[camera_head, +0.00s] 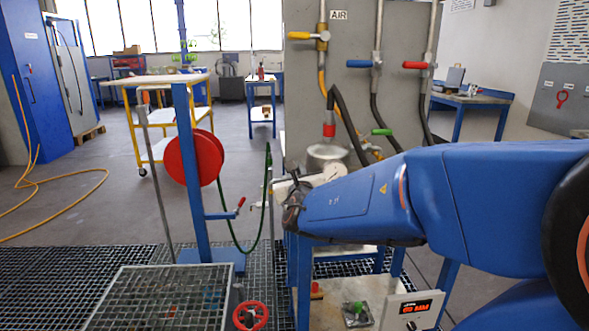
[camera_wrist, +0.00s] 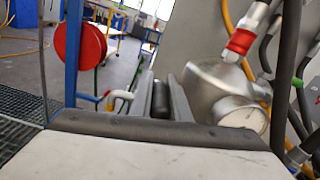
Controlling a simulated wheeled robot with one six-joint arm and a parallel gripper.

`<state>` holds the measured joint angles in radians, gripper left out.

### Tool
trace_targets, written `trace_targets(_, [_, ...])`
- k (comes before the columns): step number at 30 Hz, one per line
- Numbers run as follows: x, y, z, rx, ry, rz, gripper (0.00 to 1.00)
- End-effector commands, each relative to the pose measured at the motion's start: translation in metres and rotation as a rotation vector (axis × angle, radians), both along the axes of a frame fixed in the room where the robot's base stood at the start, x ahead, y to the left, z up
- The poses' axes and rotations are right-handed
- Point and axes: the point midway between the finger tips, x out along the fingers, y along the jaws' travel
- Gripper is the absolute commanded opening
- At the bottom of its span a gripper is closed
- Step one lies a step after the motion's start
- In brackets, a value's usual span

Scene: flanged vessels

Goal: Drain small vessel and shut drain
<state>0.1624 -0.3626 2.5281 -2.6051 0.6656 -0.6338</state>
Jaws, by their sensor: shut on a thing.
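The small vessel (camera_head: 327,156) is a steel body with a domed top, standing beside the grey panel; it also shows in the wrist view (camera_wrist: 207,88). A round gauge (camera_head: 334,171) is on its front, seen close in the wrist view (camera_wrist: 242,114). A red hose coupling (camera_head: 329,130) sits above it. My gripper (camera_wrist: 160,100) is at the vessel's left side, its fingers closed around a dark rounded piece (camera_wrist: 161,104). I cannot tell whether this is the drain handle. In the head view my wrist hides the piece and the vessel's lower part.
A blue post with a red hose reel (camera_head: 194,158) and a red-tipped tap (camera_head: 240,203) stands left of my gripper. The panel carries yellow, blue and red valve handles (camera_head: 418,65). A red handwheel (camera_head: 250,316) is low in front.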

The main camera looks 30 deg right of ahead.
Motion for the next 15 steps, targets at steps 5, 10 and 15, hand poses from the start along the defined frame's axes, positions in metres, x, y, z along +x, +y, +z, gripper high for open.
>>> trace_targets(5, [-0.0005, 0.0002, 0.0006, 0.0, -0.002, 0.004, 0.0])
trace_targets(10, [-0.0003, 0.0003, 0.0009, -0.001, -0.001, 0.004, 0.0])
trace_targets(15, [-0.0002, 0.0002, 0.0011, -0.001, -0.002, 0.005, 0.28])
